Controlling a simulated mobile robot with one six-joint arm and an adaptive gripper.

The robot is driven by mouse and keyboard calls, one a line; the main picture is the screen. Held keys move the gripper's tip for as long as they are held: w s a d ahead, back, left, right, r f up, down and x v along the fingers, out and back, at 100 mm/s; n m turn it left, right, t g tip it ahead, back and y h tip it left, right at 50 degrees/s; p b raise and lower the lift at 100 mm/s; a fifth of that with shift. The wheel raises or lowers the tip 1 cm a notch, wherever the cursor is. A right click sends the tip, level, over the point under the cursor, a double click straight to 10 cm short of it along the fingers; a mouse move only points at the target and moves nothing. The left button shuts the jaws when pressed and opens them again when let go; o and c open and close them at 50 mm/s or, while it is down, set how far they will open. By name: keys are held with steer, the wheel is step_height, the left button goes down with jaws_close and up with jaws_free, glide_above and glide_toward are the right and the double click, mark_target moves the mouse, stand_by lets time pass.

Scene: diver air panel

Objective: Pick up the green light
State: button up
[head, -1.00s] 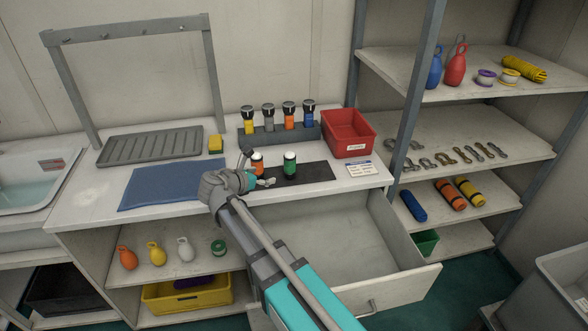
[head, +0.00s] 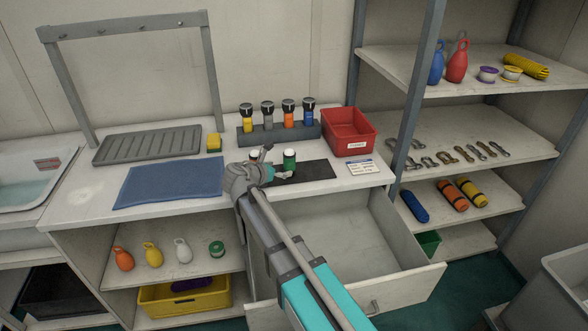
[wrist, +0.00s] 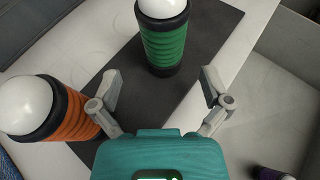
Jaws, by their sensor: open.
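The green light (head: 290,160) stands upright on a dark mat (head: 318,170) on the worktop. In the wrist view the green light (wrist: 163,42) has a white domed top, a ribbed green body and black bands. My gripper (head: 275,171) is just to its left in the head view. In the wrist view my gripper (wrist: 160,92) has its fingers spread apart and empty, with the green light ahead, beyond the fingertips. The orange light (wrist: 48,112) stands close beside the left finger; in the head view my gripper mostly hides it.
A rack of several torches (head: 278,131) stands behind the mat, with a red bin (head: 347,143) to its right. A blue mat (head: 170,184) lies left. An open drawer (head: 345,240) sits below the worktop. A purple object (wrist: 272,173) shows low in the wrist view.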

mark_target(285, 168)
steer(key=shift+w, duration=0.1)
stand_by(0.3)
steer(key=shift+f+b+x, duration=0.2)
steer(key=shift+b+x, duration=0.35)
steer(key=shift+x, duration=0.45)
steer(key=shift+f+b+x, duration=0.15)
steer(key=shift+b+x, duration=0.4)
steer(key=shift+x, duration=0.45)
steer(key=shift+w+d+f, duration=0.2)
steer(key=shift+w+d, duration=0.15)
steer(key=shift+d, duration=0.05)
jaws_close()
steer(key=shift+r, duration=0.25)
